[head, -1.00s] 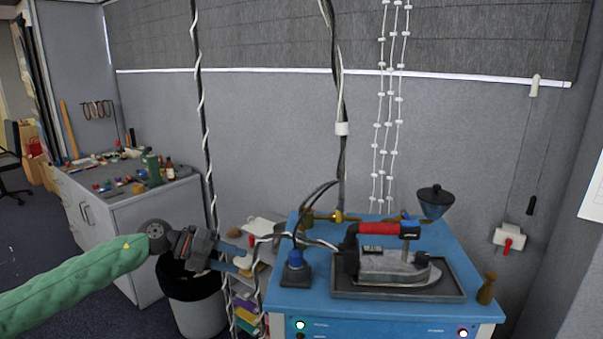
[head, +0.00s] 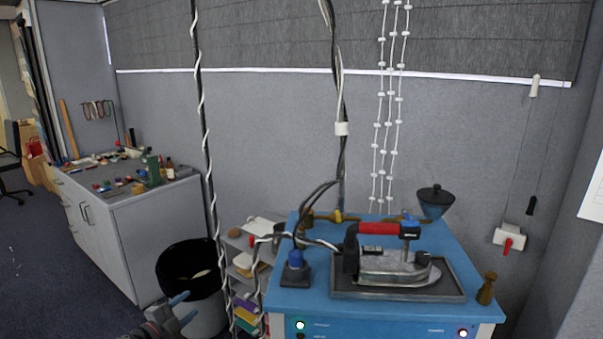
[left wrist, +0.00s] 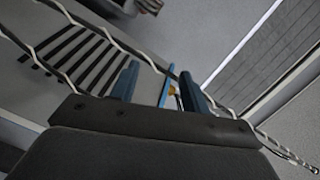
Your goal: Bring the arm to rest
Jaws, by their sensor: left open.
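My left gripper (head: 184,307) is low in the head view, at the bottom edge left of the middle. Its blue fingers show in front of the black-lined bin, and most of the arm is out of the picture. In the left wrist view the same gripper (left wrist: 160,72) has its two blue fingers apart with nothing held between them. A wire with a white spiral wrap passes behind the fingers there. My right gripper is in neither view.
A blue ironing station (head: 300,270) carries an iron (head: 395,265) on a dark tray. The bin (head: 207,315) and a small shelf (head: 240,265) stand left of it. A wrapped cable (head: 204,130) hangs near the bin. A grey cabinet (head: 150,230) holds small items.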

